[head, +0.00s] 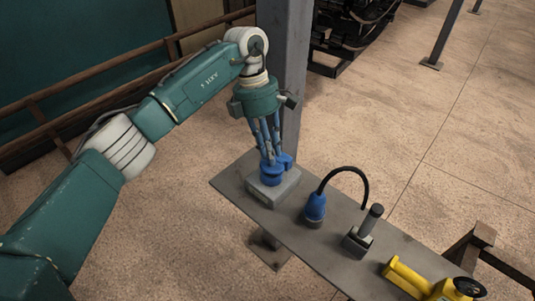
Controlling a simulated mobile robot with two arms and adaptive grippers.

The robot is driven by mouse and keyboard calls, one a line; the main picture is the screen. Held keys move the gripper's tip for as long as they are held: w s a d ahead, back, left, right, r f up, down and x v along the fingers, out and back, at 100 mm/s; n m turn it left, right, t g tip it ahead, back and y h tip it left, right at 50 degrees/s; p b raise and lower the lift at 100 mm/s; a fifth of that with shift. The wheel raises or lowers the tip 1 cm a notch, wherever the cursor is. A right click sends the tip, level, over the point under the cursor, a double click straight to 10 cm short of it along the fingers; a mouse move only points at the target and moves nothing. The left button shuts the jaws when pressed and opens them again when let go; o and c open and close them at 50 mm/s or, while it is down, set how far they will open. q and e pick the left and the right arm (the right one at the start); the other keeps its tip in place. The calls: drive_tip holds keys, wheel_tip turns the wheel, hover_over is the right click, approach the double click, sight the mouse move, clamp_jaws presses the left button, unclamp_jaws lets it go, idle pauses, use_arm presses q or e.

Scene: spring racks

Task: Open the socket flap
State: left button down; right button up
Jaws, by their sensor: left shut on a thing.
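The socket is a grey box (273,189) with a blue round body (271,175) on top, at the left end of the metal bench. A blue part at its upper right (286,160) looks like the socket flap. My left gripper (270,159) points down from above, and its fingers are shut on the flap at the top of the socket. The fingers partly hide the blue parts, so how far the flap is raised cannot be told. My right gripper is not in view.
On the grey bench (330,255), right of the socket, stand a blue plug (315,207) with an arched black cable, a dark lever on a block (366,228) and a yellow device (428,284). A grey post (290,75) rises close behind the socket.

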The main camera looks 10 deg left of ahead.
use_arm(q)
drive_tip(key=shift+w+d+r+g+y+b, duration=0.1)
drive_tip(key=shift+w+d+g+y+b, duration=0.35)
drive_tip(key=shift+g+y, duration=0.2)
drive_tip(key=shift+w+r+g, duration=0.1)
drive_tip(key=shift+r+g, duration=0.15)
drive_tip(key=c, duration=1.5)
unclamp_jaws()
drive_tip(key=shift+c, duration=0.2)
wheel_tip(320, 180, up, 10)
